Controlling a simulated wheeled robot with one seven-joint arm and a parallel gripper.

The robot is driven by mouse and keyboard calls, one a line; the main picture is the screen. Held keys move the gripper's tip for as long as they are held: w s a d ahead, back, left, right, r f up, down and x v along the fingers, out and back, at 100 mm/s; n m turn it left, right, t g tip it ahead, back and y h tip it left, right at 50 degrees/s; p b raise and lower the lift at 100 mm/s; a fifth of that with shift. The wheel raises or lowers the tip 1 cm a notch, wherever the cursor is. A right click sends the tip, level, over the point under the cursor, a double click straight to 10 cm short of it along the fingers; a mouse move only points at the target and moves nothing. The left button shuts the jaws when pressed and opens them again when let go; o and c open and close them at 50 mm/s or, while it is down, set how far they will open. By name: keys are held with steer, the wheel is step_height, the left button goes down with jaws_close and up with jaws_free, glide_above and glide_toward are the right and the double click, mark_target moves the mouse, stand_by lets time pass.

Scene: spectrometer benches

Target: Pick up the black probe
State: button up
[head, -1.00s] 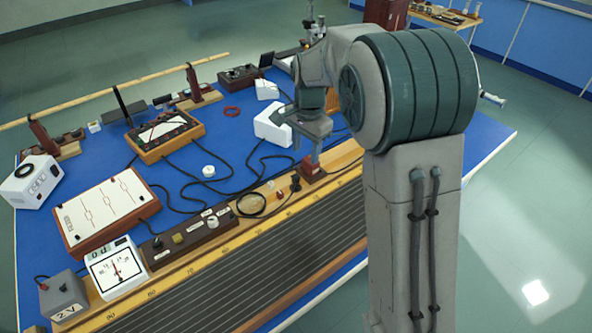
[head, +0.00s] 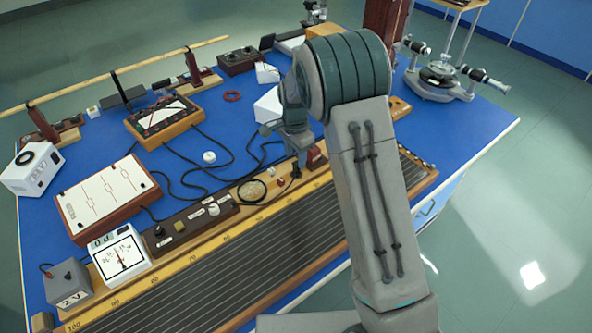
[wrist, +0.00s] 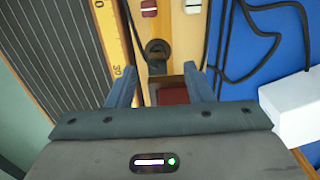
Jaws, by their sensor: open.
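The black probe (wrist: 157,52) shows in the wrist view as a dark upright piece with a round top, in front of a dark red block (wrist: 172,94). In the head view the probe (head: 296,171) is small and dark beside that block (head: 317,156), at the back edge of the wooden scale board. My gripper (wrist: 160,76) is open, with its two blue-grey fingers on either side of the block and the probe just past the fingertips. In the head view my gripper (head: 299,154) hangs low over this spot and partly hides it. Contact cannot be told.
The long board with a yellow scale (head: 215,245) runs along the bench front. Black cables (wrist: 262,35) and a white box (wrist: 292,103) lie right of my gripper in the wrist view. A switch panel (head: 190,225) and meters stand to the left; a spectrometer (head: 440,80) stands at the right.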

mark_target(296, 163)
steer(key=f, duration=0.2)
steer(key=f+p, duration=0.1)
steer(key=f, duration=0.2)
steer(key=shift+s+d+p, duration=0.1)
steer(key=shift+d+p, duration=0.1)
steer(key=shift+p, duration=0.1)
jaws_close()
